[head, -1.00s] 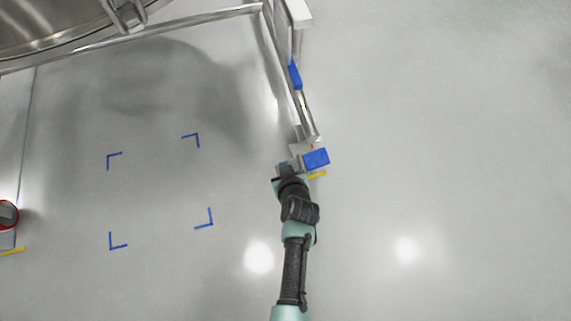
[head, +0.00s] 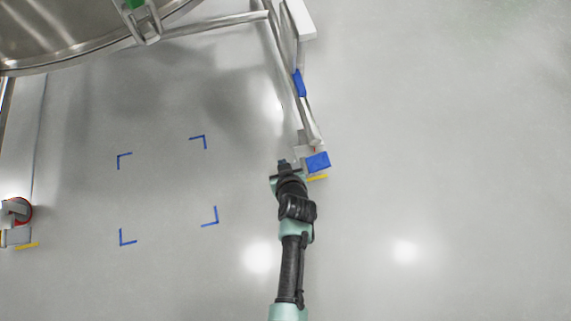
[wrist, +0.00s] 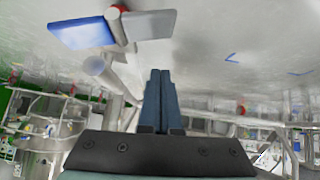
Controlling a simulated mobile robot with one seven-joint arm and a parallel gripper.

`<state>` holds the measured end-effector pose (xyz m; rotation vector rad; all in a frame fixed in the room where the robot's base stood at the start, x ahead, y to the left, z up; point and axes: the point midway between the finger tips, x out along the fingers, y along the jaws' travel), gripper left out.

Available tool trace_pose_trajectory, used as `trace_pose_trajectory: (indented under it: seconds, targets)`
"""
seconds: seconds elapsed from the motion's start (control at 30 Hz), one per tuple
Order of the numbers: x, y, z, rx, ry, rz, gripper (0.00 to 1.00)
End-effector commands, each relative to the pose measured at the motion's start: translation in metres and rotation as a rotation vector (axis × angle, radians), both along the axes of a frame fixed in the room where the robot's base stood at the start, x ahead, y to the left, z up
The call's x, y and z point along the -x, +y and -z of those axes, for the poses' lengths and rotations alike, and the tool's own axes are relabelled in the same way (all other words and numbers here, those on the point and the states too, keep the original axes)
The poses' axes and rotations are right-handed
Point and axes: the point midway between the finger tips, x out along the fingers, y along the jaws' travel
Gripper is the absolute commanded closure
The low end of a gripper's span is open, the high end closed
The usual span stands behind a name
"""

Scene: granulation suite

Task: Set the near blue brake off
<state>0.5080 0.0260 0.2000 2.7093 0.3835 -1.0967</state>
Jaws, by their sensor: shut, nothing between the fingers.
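The near blue brake (head: 318,161) is a flat blue pedal at the foot of the metal frame's near leg in the head view. It also shows at the upper left of the wrist view (wrist: 80,34). A grey pedal (wrist: 151,24) sits beside it there, with a red-rimmed caster (wrist: 117,9) partly hidden between them. My gripper (head: 283,163) is just left of the blue brake in the head view, apart from it. In the wrist view its fingers (wrist: 160,80) are together and empty, below and right of the pedals.
The steel frame (head: 284,70) carries another blue part (head: 299,83) farther up. A round steel vessel (head: 70,35) fills the upper left. Another caster (head: 18,212) stands at the left edge. Blue corner marks (head: 126,238) lie on bare floor; the floor to the right is clear.

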Motion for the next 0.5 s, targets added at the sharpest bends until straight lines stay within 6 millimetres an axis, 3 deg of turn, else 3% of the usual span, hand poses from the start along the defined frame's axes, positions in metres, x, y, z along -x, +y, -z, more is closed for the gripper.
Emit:
trace_pose_trajectory:
  seconds: [0.03, 0.2, 0.5]
  targets:
    - [0.012, -0.001, -0.012, -0.001, 0.006, 0.002, 1.0]
    - [0.037, -0.001, -0.035, -0.002, 0.006, 0.003, 1.0]
    - [0.068, -0.002, -0.059, 0.0, 0.004, 0.002, 1.0]
